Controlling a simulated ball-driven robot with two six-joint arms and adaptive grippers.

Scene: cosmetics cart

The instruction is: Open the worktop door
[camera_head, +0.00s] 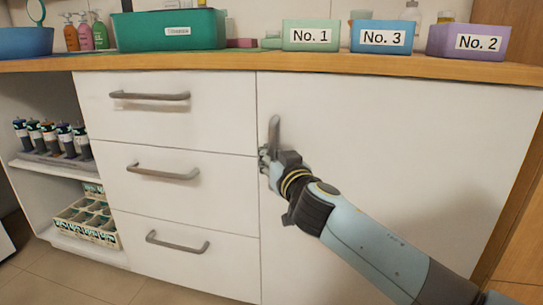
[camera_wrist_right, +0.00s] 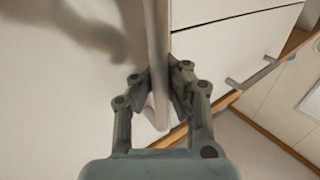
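The white worktop door (camera_head: 400,130) fills the right half of the cabinet front. It looks closed, its left edge in line with the drawer fronts. Its upright grey handle (camera_head: 274,130) is near that left edge. My right gripper (camera_head: 266,158) is at the lower part of the handle. In the right wrist view, the handle (camera_wrist_right: 157,35) runs between the two fingers of my right gripper (camera_wrist_right: 159,82), which appear closed against it from both sides. The lower end of the handle shows between the fingers. My left gripper is not in view.
Three drawers with grey bar handles (camera_head: 150,96) are left of the door. An open shelf (camera_head: 50,167) with bottles is at far left. The wooden worktop (camera_head: 240,60) above carries a green box (camera_head: 140,32) and bins No. 1 (camera_head: 290,47), No. 3 (camera_head: 365,48) and No. 2 (camera_head: 440,42).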

